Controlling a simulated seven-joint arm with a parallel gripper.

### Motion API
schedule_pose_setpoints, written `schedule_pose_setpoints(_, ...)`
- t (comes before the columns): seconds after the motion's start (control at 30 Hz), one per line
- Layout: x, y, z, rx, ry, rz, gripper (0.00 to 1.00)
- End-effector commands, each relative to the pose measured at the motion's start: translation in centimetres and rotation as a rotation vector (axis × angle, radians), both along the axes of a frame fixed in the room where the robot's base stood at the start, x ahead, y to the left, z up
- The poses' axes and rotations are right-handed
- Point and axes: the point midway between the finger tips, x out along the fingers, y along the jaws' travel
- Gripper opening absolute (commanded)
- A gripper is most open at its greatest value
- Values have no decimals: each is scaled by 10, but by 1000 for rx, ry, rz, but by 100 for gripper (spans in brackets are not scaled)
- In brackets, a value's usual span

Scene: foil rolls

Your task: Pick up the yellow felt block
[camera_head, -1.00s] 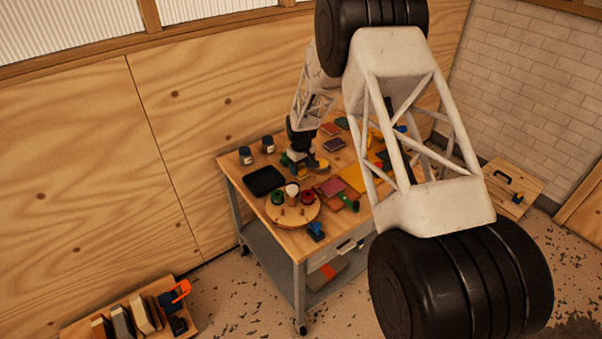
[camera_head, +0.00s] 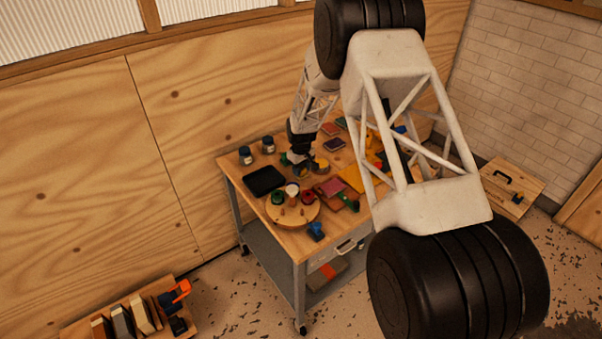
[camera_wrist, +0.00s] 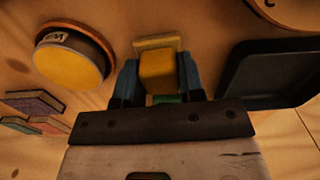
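The yellow felt block (camera_wrist: 158,69) is in the wrist view, between the two blue fingers of my gripper (camera_wrist: 158,84). A paler yellowish piece shows along its far edge. The fingers stand apart, one on each side of the block and close to it. I cannot tell whether they press on it. In the head view, my gripper (camera_head: 300,164) is low over the table, beside the black tray. The block is not clear there, hidden by my gripper or too small to make out.
A black tray (camera_wrist: 233,78) lies right of my gripper in the wrist view, and a yellow-topped round tin (camera_wrist: 70,62) lies left. In the head view, a round wooden board (camera_head: 291,220) with spools is nearer the table's front. Two jars (camera_head: 246,156) stand at the back left.

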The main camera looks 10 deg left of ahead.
Motion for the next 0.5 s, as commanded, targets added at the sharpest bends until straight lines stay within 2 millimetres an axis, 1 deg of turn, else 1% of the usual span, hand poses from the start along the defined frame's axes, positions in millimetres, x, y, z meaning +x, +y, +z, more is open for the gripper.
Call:
schedule_pose_setpoints(0.03, 0, 0, 0, 0, 0, 0, 17)
schedule_pose_setpoints(0.07, 0, 0, 0, 0, 0, 0, 13)
schedule_pose_setpoints(0.33, 0, 0, 1, 0, 0, 0, 12)
schedule_pose_setpoints(0.5, 0, 0, 10, 0, -1, 0, 12)
